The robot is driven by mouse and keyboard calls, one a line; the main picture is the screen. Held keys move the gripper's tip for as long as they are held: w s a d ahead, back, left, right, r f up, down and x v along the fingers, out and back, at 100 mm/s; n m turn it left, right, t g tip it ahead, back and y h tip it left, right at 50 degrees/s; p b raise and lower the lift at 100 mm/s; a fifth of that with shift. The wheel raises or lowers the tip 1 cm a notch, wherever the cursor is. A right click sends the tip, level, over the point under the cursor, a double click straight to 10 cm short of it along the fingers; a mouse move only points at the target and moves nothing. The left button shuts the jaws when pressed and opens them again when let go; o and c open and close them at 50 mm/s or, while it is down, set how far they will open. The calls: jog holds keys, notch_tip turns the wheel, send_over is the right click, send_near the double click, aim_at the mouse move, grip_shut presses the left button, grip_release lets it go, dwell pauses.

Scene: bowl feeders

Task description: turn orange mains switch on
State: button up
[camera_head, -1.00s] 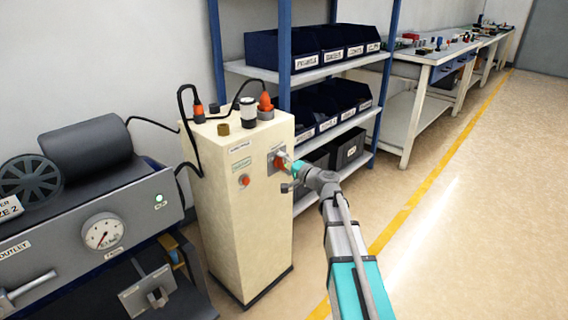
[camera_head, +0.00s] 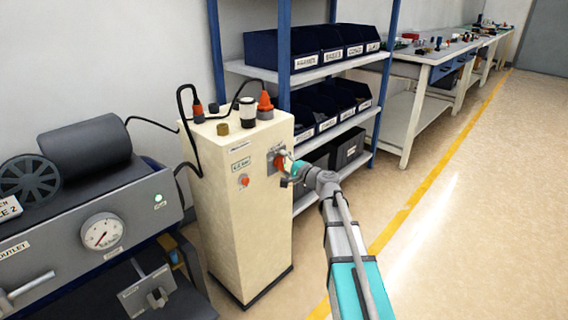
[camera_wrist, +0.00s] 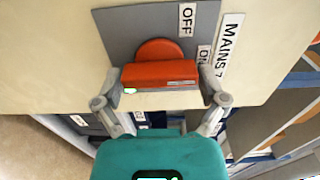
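The orange mains switch (camera_wrist: 160,74) sits on a grey plate (camera_wrist: 120,30) on the cream cabinet. In the wrist view its handle lies crosswise between my fingers, one at each end, and they appear to touch it. The OFF label (camera_wrist: 187,18) is above the handle's right part, and the ON label (camera_wrist: 204,56) is just beside its right end.
The cream cabinet (camera_head: 240,215) has cables and plugs on top and a small red button (camera_head: 243,181) left of the switch. A blue-framed shelf (camera_head: 330,66) with dark bins stands close behind. The floor at right (camera_head: 480,220) is clear.

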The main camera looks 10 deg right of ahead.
jog(key=shift+s, duration=0.15)
jog(key=v, duration=1.2)
dwell(0.3)
jog(key=shift+a, duration=0.1)
jog(key=s+a+f+n+g+h+p, duration=0.1)
jog(key=s+a+f+n+g+p, duration=0.2)
jog(key=s+a+f+n+g, duration=0.45)
jog(key=s+f+n+g+h+p, duration=0.4)
jog(key=s+g+h, duration=0.4)
jog(key=s, duration=0.5)
notch_tip(320, 180, up, 37)
jog(key=d+h+p, duration=0.1)
jog(key=p, duration=3.6)
jog(key=shift+t+h, duration=0.3)
jog(key=shift+t, duration=0.15)
